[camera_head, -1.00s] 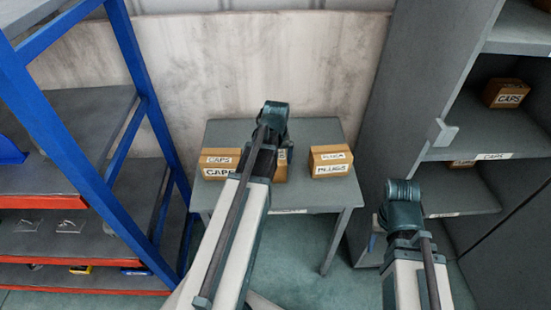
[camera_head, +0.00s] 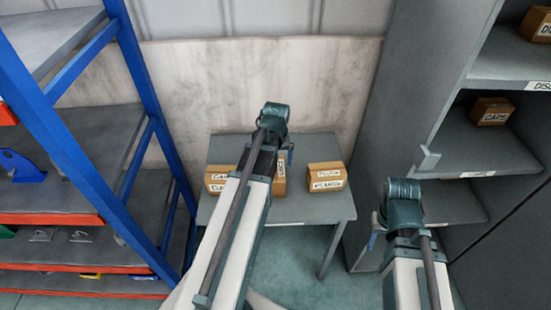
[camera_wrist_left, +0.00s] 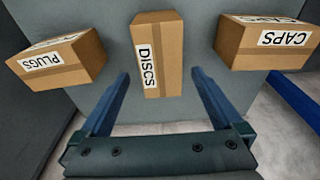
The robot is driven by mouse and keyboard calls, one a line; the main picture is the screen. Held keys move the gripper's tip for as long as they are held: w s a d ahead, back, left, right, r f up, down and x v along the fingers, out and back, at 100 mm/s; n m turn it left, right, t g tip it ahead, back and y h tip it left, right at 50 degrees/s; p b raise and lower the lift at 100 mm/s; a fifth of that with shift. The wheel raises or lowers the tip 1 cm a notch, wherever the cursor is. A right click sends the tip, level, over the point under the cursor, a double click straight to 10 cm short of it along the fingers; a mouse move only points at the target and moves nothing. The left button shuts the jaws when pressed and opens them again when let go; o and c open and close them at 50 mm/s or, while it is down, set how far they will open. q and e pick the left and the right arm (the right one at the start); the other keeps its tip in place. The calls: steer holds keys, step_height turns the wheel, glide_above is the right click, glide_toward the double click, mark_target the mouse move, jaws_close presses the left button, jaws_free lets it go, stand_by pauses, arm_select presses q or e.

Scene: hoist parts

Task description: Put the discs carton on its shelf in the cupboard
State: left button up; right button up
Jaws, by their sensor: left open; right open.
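The discs carton (camera_wrist_left: 158,58) is a brown box on the small grey table (camera_head: 232,207). In the left wrist view its white DISCS label faces me. In the head view it is mostly hidden behind my left arm, with one end (camera_head: 280,180) showing. My left gripper (camera_wrist_left: 160,82) is open above the table, its fingers to either side of the carton's near end and apart from it. My right gripper (camera_head: 374,240) is empty, in front of the cupboard (camera_head: 405,90). The cupboard's upper visible shelf (camera_head: 500,68) has a partly cut-off DISC label and holds a brown carton (camera_head: 538,24).
A caps carton (camera_wrist_left: 265,42) and a plugs carton (camera_wrist_left: 58,60) flank the discs carton on the table. Another caps carton (camera_head: 491,111) stands on a lower cupboard shelf. A blue-framed rack (camera_head: 130,60) stands left. A handle (camera_head: 428,159) sticks out from the cupboard.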

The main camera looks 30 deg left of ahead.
arm_select(q)
step_height(320, 180, up, 3)
steer(key=shift+s+d+f+p, duration=0.1)
steer(key=shift+s+p, duration=0.05)
steer(key=shift+p, duration=0.65)
arm_select(e)
step_height(320, 180, up, 3)
steer(key=shift+f, duration=0.15)
arm_select(q)
steer(key=shift+f, duration=0.1)
steer(key=shift+d, duration=0.35)
steer(key=s+d+m+g, duration=0.1)
steer(key=s+d+m, duration=0.4)
steer(key=d, duration=0.8)
steer(key=s+d+m, duration=0.5)
steer(key=s+d, duration=0.2)
steer(key=d, duration=0.6)
steer(key=shift+s+d+g, duration=0.15)
steer(key=shift+s+g, duration=0.05)
steer(key=shift+g, duration=0.2)
steer(key=shift+f, duration=0.1)
arm_select(e)
steer(key=shift+f, duration=0.15)
